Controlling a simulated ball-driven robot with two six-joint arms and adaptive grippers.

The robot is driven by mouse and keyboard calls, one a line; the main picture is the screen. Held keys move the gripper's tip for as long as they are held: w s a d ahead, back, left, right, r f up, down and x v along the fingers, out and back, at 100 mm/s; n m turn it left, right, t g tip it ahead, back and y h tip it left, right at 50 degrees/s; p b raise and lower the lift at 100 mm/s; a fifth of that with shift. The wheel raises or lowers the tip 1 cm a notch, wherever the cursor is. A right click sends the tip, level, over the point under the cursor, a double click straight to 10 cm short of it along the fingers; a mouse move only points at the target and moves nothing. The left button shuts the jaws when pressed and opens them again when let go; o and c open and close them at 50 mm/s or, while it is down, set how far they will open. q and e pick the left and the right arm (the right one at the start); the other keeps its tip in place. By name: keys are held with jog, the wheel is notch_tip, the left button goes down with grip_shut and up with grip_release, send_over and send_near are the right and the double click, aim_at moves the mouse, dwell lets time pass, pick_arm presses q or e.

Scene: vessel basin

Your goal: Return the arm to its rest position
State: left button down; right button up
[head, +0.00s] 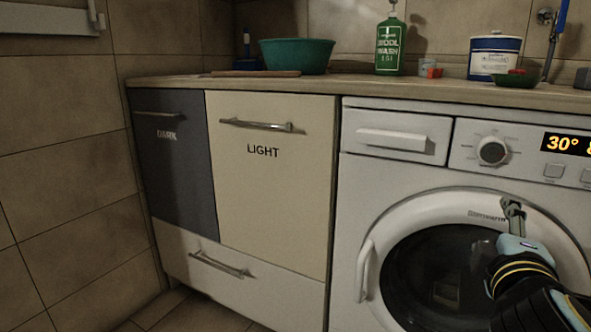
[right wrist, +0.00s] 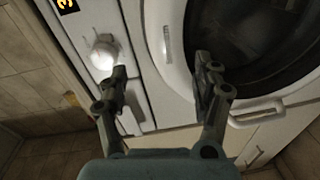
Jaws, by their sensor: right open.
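My right gripper (head: 513,212) is in front of the upper right of the washing machine's round door. It shows from behind and looks small and partly foreshortened. In the right wrist view its two fingers (right wrist: 160,78) are spread apart with nothing between them. The washing machine (head: 393,182) is white, and its door with dark glass (head: 425,275) looks shut. The door also shows in the right wrist view (right wrist: 262,45), tilted. My right forearm runs to the lower right corner. My left gripper is in neither view.
A counter (head: 440,88) runs above the machine. On it are a green basin (head: 297,56), a green bottle (head: 390,48), a white-and-blue tub (head: 495,55) and a small green bowl (head: 516,80). The DARK (head: 170,175) and LIGHT (head: 272,190) fronts and the drawer below look shut.

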jog(key=s+f+m+g+y, duration=0.1)
jog(key=s+f+g, duration=0.1)
jog(key=s+f, duration=0.5)
jog(key=s+f+m+g+y, duration=0.1)
jog(key=s+f+g, duration=0.15)
jog(key=f, duration=0.75)
jog(key=s+f+g+y, duration=0.2)
jog(key=s+f, duration=0.2)
jog(key=f, duration=0.5)
jog(key=s+f+m+g+y, duration=0.1)
jog(key=s+f+m+g, duration=0.35)
jog(key=s+f, duration=0.7)
jog(key=s+a+f+m+g+y, duration=0.2)
jog(key=s+f+m+g, duration=0.15)
jog(key=s, duration=0.75)
pick_arm(q)
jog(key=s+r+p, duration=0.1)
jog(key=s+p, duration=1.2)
jog(key=p, duration=0.1)
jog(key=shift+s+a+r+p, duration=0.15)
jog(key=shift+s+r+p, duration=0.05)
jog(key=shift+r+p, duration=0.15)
pick_arm(e)
jog(key=s+r, duration=0.1)
jog(key=s, duration=1.2)
jog(key=shift+r, duration=0.2)
jog(key=shift+d, duration=0.1)
